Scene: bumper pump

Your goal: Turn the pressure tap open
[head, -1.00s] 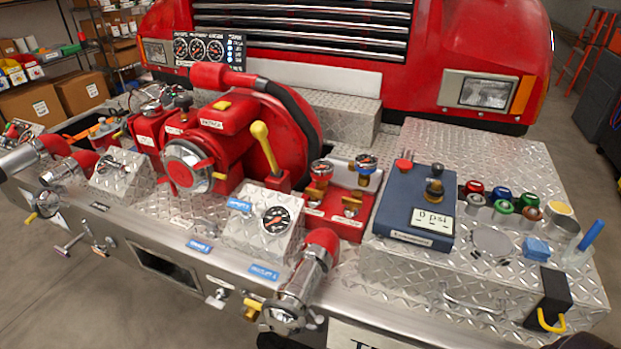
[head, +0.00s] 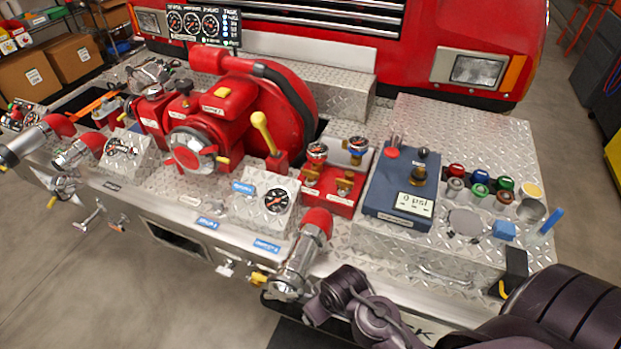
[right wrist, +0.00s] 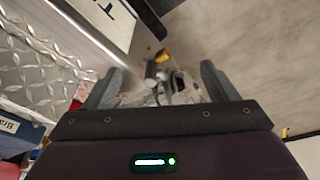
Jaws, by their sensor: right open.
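A red block (head: 328,201) on the bumper carries two small round gauges and two brass taps (head: 344,187); I cannot tell which of the fittings is the pressure tap. To its right is a blue box (head: 381,194) with a brass fitting and a "0 psi" display (head: 414,204). My right gripper (right wrist: 160,85) is open and empty in the right wrist view, with blurred chrome fittings beyond its fingers. In the head view my right arm reaches in at the bottom right, in front of the bumper; its fingertips are not clear. My left gripper is not in view.
A chrome outlet with a red collar (head: 312,235) and a yellow handle juts from the bumper's front, close to my right arm. A red pump (head: 205,140) with a yellow lever stands left. Several coloured caps (head: 480,176) and a blue cube (head: 504,230) are at right.

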